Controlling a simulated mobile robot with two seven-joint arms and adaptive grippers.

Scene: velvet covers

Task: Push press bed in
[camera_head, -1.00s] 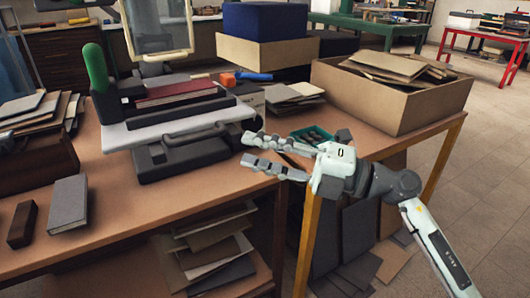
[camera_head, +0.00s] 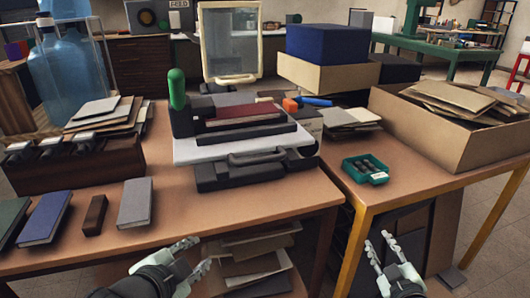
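The press (camera_head: 254,166) stands on the wooden table, with a dark base and a green-handled lever (camera_head: 177,89) at its left. Its white bed (camera_head: 240,147) sticks out toward me, and a dark red book (camera_head: 237,116) lies on the dark layers above it. A dark handle (camera_head: 256,157) shows at the bed's front. My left gripper (camera_head: 191,257) is low in front of the table edge, fingers apart and empty. My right gripper (camera_head: 380,250) is at the lower right, fingers apart and empty. Both are clear of the press.
A green tray (camera_head: 366,170) of small dark items sits right of the press. A cardboard box (camera_head: 453,134) is further right. Books, including a grey one (camera_head: 135,203), and a brown block (camera_head: 95,215) lie at left. Boards fill the shelf below.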

